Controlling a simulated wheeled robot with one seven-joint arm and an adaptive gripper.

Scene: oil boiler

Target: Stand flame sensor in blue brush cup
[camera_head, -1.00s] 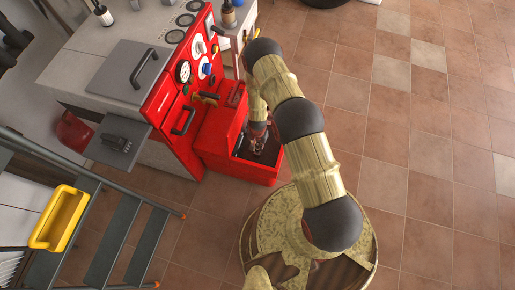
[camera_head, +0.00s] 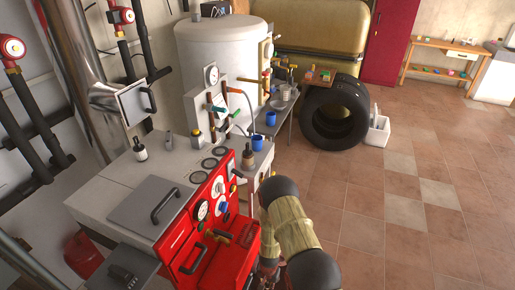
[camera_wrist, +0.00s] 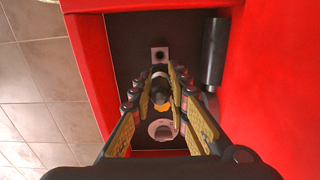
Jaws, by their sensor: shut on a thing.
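In the wrist view my gripper (camera_wrist: 161,92) is inside a red tray, its fingers closed around a small dark and grey piece with an orange part, apparently the flame sensor (camera_wrist: 161,98). The fingers hide much of it, and I cannot tell whether it is clear of the tray floor. In the head view two blue cups stand beyond the red burner front: one (camera_head: 271,118) on the side table and one (camera_head: 257,142) nearer. I cannot tell which is the brush cup. My gripper is low at the bottom of the head view, mostly hidden.
The red tray wall (camera_wrist: 91,75) surrounds my gripper. A black cylinder (camera_wrist: 213,50), a small square block (camera_wrist: 160,55) and a pale ring (camera_wrist: 162,129) lie on its dark floor. A brown bottle (camera_head: 248,157) stands near the cups. Tiled floor is open at right.

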